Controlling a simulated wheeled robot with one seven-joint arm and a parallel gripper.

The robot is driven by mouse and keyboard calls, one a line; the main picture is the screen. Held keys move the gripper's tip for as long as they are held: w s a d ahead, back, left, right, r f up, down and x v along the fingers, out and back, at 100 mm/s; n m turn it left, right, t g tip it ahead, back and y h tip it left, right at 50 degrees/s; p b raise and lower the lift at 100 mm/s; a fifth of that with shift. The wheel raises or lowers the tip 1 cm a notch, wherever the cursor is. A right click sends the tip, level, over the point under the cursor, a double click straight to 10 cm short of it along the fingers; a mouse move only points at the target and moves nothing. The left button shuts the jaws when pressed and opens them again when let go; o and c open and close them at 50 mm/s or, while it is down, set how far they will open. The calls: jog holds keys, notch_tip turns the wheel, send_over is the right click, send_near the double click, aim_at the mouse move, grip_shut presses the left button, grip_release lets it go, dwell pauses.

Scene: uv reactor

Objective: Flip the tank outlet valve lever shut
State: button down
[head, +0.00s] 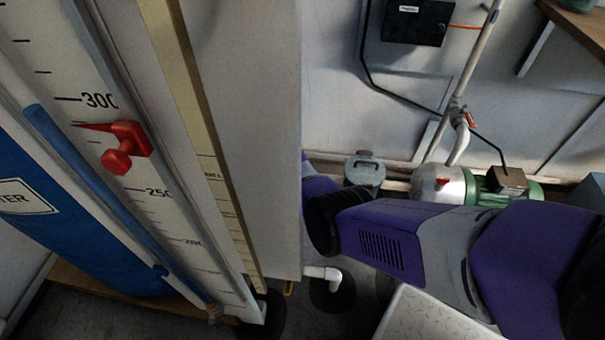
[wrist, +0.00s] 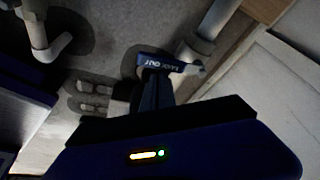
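A blue lever handle (wrist: 172,64) lettered "TANK OUT" shows in the wrist view, beside a grey-white pipe fitting (wrist: 200,48). My gripper (wrist: 155,74) reaches up from the dark housing at the bottom of the wrist view. Its dark fingers overlap the left part of the lever and look close to or touching it. The fingers are seen nearly edge on, so the gap between them is unclear. In the head view my purple arm passes behind the tall white panel, which hides the gripper and the lever.
A tall scale panel (head: 240,130) with a red pointer (head: 123,148) stands close on the left. A white pipe elbow (head: 322,274) is near the floor. A green pump (head: 525,189), a grey bucket (head: 365,174) and a red-handled pipe valve (head: 468,119) are behind my arm.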

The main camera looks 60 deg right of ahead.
jog(key=shift+w+a, duration=0.15)
jog(key=shift+a, duration=0.05)
dwell(0.3)
jog(key=s+d+p, duration=0.2)
jog(key=s+p, duration=0.1)
jog(key=s, duration=0.1)
jog(key=w+d+p+v, duration=0.1)
jog(key=w+p+v, duration=0.1)
jog(key=v, duration=0.8)
jog(key=shift+d+p, duration=0.15)
jog(key=shift+p, duration=0.45)
